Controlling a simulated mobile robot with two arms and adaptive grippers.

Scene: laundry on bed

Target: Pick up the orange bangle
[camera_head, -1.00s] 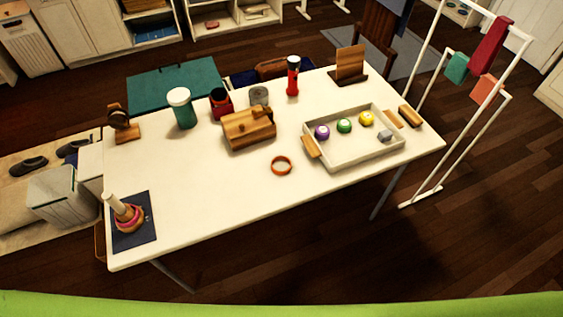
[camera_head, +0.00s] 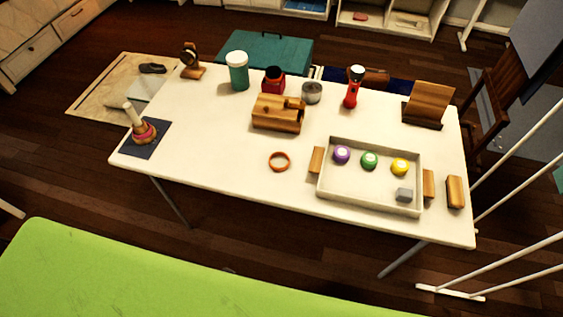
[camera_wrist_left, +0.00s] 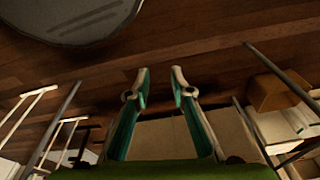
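The orange bangle (camera_head: 279,169) lies flat on the white table (camera_head: 225,170), near the middle of its front half. It is left of the white tray and in front of the wooden box. Nothing touches it. My left gripper (camera_wrist_left: 160,72) shows only in the left wrist view. Its two fingers are apart with nothing between them, over dark wood floor. The bangle is not in that view. My right gripper is in neither view.
A white tray (camera_head: 322,185) holds purple, green and yellow round items. A wooden box (camera_head: 277,122) stands behind the bangle. A green surface (camera_head: 130,275) lies in front. The table left of the bangle is clear.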

